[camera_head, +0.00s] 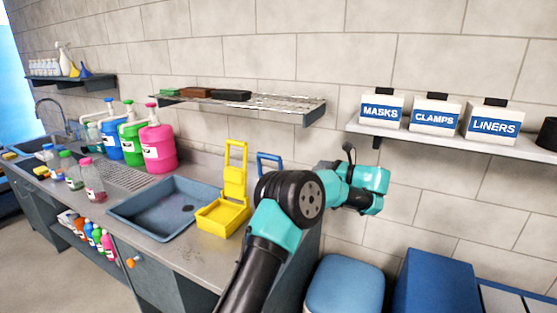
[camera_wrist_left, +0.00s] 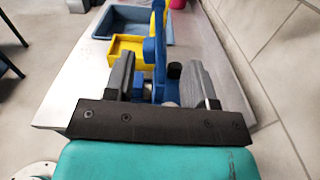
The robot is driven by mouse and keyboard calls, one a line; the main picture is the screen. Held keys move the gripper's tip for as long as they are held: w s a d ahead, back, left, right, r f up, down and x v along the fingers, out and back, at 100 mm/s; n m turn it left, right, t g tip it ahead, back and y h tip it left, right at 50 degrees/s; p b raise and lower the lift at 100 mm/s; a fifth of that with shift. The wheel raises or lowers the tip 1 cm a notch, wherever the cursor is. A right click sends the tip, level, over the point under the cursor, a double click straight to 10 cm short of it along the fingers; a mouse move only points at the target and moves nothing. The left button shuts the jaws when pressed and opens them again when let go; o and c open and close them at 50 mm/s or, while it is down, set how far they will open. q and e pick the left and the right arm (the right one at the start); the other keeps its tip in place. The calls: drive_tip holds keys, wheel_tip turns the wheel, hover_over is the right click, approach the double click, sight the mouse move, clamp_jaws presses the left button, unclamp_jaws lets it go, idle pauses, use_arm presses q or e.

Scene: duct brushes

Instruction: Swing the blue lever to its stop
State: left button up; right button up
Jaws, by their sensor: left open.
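The blue lever (camera_head: 270,156) stands upright at the right end of the counter; its looped top shows in the head view and its lower part is hidden behind my left arm. In the left wrist view the lever (camera_wrist_left: 157,48) rises between the open fingers of my left gripper (camera_wrist_left: 154,72), one finger on each side. The fingers do not appear closed on it; contact is unclear. In the head view these fingertips are hidden behind my arm. My right gripper is out of view.
A yellow mop wringer (camera_head: 222,216) stands beside the lever, next to the blue-grey sink (camera_head: 145,214). A wall shelf (camera_head: 455,141) with labelled boxes and a wire rack (camera_head: 255,106) hang above. Blue bins (camera_head: 345,285) stand on the right.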

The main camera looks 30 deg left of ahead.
sight(282, 160)
use_arm(q)
drive_tip(key=shift+s+r, duration=0.1)
drive_tip(key=shift+r, duration=0.1)
drive_tip(key=a, duration=1.1)
drive_tip(key=s+a, duration=0.1)
drive_tip(key=a, duration=0.5)
drive_tip(key=shift+a, duration=0.2)
drive_tip(key=shift+c, duration=0.2)
clamp_jaws()
